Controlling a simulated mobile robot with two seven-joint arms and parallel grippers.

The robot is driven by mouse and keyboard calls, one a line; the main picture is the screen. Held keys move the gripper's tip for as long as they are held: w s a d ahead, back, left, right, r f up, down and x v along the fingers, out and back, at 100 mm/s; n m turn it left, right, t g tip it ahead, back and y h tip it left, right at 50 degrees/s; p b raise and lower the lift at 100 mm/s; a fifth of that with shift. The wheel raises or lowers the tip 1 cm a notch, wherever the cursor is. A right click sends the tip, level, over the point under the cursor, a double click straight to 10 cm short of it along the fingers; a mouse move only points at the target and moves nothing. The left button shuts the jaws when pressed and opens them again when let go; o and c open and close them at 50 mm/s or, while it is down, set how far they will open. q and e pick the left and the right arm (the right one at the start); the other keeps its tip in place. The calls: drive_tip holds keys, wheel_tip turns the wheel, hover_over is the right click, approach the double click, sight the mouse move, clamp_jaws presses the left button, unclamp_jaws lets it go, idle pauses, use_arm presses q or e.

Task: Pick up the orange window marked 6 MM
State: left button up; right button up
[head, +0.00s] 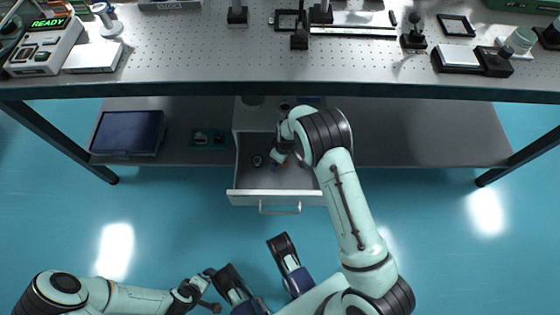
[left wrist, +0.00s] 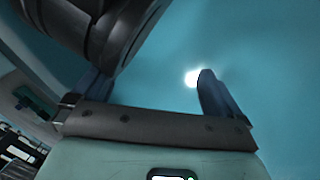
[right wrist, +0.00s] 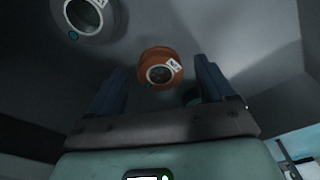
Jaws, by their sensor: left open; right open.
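The orange window (right wrist: 160,67) is a short round piece with a dark centre and a small white label too small to read. It lies in the open drawer (head: 240,196). In the right wrist view it shows ahead of and between the open fingers of my right gripper (right wrist: 162,90), with nothing held. In the head view my right gripper (head: 277,160) reaches down into the drawer and mostly hides the orange window. My left gripper (head: 209,291) is low at the left, over the floor; the left wrist view shows its fingers (left wrist: 157,92) open and empty.
A grey round piece (right wrist: 83,14) with a white label lies in the drawer left of the orange one. A dark greenish piece is partly hidden behind the right finger. The drawer walls stand close around my right gripper. The optical table (head: 200,60) overhangs behind.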

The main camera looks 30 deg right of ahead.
drive_tip(key=c, duration=1.1)
drive_tip(key=shift+r, duration=0.1)
drive_tip(key=shift+c, duration=0.2)
